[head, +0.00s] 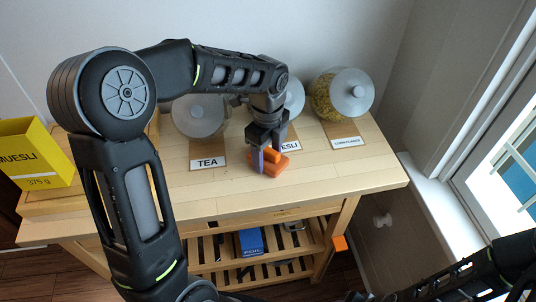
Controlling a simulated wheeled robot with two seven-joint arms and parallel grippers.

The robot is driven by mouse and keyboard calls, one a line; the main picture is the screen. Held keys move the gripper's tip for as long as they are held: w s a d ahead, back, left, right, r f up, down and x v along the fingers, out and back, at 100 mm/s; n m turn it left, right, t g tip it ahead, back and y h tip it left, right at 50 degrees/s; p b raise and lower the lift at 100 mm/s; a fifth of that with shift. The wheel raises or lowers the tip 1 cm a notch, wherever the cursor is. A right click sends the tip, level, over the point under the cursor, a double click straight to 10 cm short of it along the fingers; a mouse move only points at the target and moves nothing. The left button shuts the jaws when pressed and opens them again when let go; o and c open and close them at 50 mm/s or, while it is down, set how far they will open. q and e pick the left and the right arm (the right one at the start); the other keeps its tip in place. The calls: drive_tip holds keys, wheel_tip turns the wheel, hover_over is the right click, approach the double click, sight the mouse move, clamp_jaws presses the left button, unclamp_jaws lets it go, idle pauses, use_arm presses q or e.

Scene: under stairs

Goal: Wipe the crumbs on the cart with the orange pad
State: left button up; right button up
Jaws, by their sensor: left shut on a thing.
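The wooden cart (330,190) stands in front of me with a pale top. My left gripper (266,156) reaches down over the middle of the cart top and is shut on the orange pad (272,169). The pad is low, at or very near the wood; I cannot tell whether it touches.
Lidded jars stand along the back: one behind the TEA card (207,163), one partly hidden behind my arm, and a cornflakes jar (325,98). A yellow muesli box (33,155) stands at left. A blue box (250,242) sits on the lower shelf. The front right top is clear.

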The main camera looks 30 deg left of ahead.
sight(268, 148)
use_arm(q)
drive_tip(key=shift+r+p, duration=2.25)
drive_tip(key=shift+r, duration=0.8)
drive_tip(key=shift+r+p, duration=1.2)
drive_tip(key=shift+r, duration=0.3)
drive_tip(key=shift+f, duration=0.1)
